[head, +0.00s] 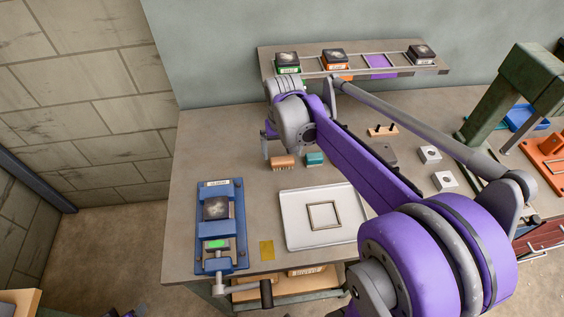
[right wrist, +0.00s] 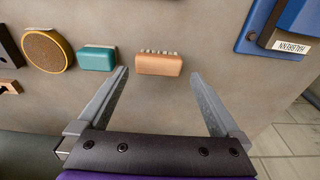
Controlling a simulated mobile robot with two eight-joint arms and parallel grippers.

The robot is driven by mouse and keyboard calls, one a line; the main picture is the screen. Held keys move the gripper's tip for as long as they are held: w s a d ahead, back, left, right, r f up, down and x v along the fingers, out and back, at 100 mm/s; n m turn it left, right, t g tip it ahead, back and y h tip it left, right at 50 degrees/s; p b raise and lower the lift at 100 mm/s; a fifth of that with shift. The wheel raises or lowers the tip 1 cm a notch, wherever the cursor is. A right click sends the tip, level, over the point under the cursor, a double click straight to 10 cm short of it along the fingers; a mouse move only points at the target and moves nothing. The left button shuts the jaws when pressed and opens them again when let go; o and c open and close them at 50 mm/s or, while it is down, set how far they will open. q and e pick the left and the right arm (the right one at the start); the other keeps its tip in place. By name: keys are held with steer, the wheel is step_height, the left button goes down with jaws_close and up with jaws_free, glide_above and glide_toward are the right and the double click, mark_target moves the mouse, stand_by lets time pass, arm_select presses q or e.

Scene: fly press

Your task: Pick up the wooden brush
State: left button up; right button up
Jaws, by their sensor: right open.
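The wooden brush (head: 282,162) is a small tan-orange block lying on the bench. In the right wrist view the wooden brush (right wrist: 160,65) shows a row of pale bristles along its far side. My right gripper (head: 267,143) is open and empty over the bench, close to the brush. In the right wrist view its two fingers point toward the brush, which appears between and just beyond the fingertips. No contact is visible. My left gripper is not in view.
A teal block (right wrist: 97,58) lies close beside the brush, with a round yellow-rimmed disc (right wrist: 47,51) beyond it. A blue fixture (head: 241,250) and a white tray (head: 296,205) are nearer on the bench. A raised shelf (head: 350,52) stands at the back.

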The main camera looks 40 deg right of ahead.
mark_target(283, 160)
steer(key=f, duration=0.5)
steer(key=shift+w+d+f, duration=0.15)
steer(key=shift+w+d, duration=0.15)
steer(key=shift+w, duration=0.05)
steer(key=c, duration=1.1)
step_height(283, 160, up, 10)
steer(key=shift+r, duration=0.1)
